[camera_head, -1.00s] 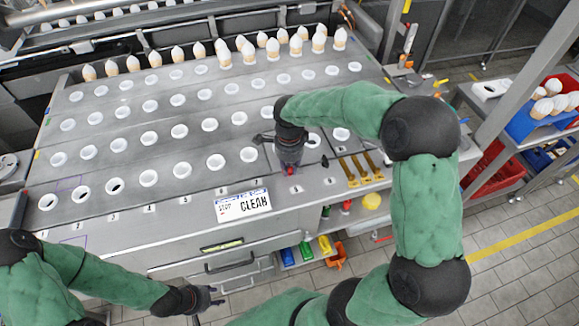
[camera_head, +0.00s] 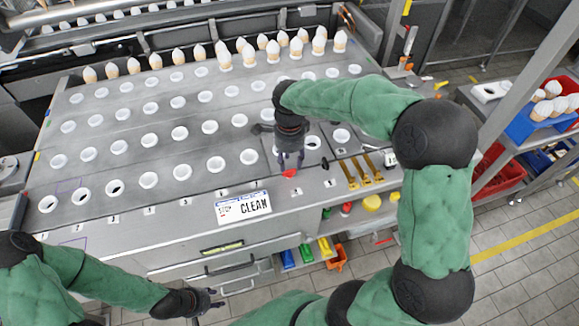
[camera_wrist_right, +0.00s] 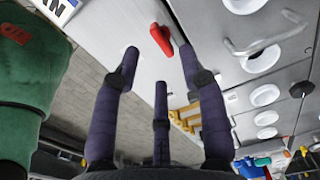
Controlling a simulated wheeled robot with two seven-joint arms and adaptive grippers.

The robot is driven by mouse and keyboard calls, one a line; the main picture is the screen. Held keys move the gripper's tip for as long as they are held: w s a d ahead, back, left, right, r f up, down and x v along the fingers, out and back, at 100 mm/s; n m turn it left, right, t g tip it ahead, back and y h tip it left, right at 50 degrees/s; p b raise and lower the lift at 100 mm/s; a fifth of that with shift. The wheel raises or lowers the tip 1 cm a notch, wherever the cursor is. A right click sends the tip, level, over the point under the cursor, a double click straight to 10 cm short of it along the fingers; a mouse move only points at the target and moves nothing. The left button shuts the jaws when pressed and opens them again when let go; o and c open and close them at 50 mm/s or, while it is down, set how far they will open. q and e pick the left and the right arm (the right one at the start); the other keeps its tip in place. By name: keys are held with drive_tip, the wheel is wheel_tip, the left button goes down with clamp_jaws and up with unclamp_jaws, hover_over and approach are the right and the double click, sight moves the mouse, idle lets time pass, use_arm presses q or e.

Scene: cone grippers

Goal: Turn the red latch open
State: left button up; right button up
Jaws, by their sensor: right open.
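The red latch (camera_head: 289,173) lies on the front part of the grey table top. In the right wrist view the red latch (camera_wrist_right: 161,39) is a short red bar, tilted, beyond my fingertips. My right gripper (camera_head: 291,162) hangs just behind and above the latch in the head view. Its fingers show spread in the right wrist view (camera_wrist_right: 158,65), with nothing between them, apart from the latch. My left gripper (camera_head: 208,301) is low at the front left, clear of the table; I cannot tell its jaw state.
Rows of white-rimmed holes (camera_head: 180,133) cover the table, with cones (camera_head: 249,53) along the back. A bent metal handle (camera_wrist_right: 262,43) stands near the latch.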

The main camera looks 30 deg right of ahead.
sight(290, 171)
wheel_tip(290, 171, up, 7)
idle(0.3)
idle(0.5)
